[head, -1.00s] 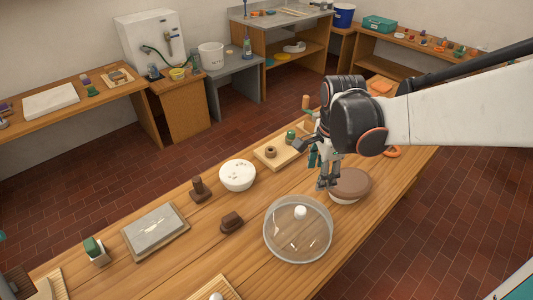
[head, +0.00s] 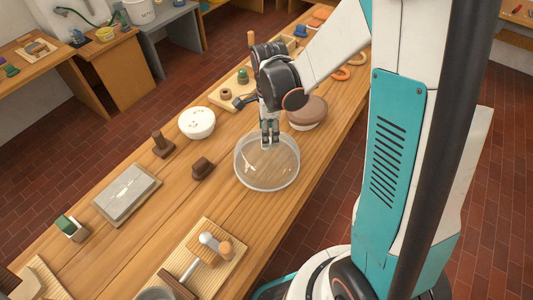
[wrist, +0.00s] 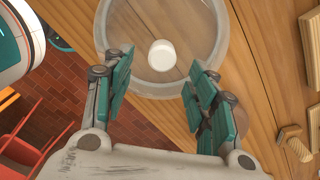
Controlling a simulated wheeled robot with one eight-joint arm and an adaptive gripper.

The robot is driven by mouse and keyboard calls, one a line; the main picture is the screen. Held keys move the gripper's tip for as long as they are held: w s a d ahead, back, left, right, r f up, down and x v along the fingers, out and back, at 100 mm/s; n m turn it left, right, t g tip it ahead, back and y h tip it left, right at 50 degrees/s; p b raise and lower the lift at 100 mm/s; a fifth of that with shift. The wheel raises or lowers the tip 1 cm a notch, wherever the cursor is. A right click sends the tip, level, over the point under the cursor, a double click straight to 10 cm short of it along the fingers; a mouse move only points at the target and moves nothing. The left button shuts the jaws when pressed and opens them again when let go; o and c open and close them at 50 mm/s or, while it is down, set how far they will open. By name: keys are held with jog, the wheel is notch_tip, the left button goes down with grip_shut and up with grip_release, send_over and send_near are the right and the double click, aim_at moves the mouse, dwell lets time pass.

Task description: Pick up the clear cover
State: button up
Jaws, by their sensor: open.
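The clear cover (head: 262,172) is a round see-through lid with a pale rim, lying on the wooden workbench (head: 225,215). In the wrist view the cover (wrist: 207,62) shows its white round knob (wrist: 162,55) at its middle. My gripper (head: 270,142) is over the cover and hides the knob in the head view. In the wrist view my gripper (wrist: 160,75) is open, with its teal pads apart on either side of the knob and slightly nearer the camera. I cannot tell whether the pads touch it.
A brown-topped bowl (head: 307,110) stands just behind the cover. A white bowl (head: 197,123), brown blocks (head: 202,168) and a grey slab (head: 127,191) lie to the left. A ribbed board with tools (head: 215,255) lies in front.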

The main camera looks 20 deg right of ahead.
aim_at(267, 152)
jog(key=f, duration=0.1)
jog(key=f+b, duration=0.1)
jog(key=f, duration=0.3)
jog(key=shift+w+a+f+b, duration=0.15)
jog(key=shift+a+b, duration=0.1)
jog(key=shift+b, duration=0.15)
grip_shut()
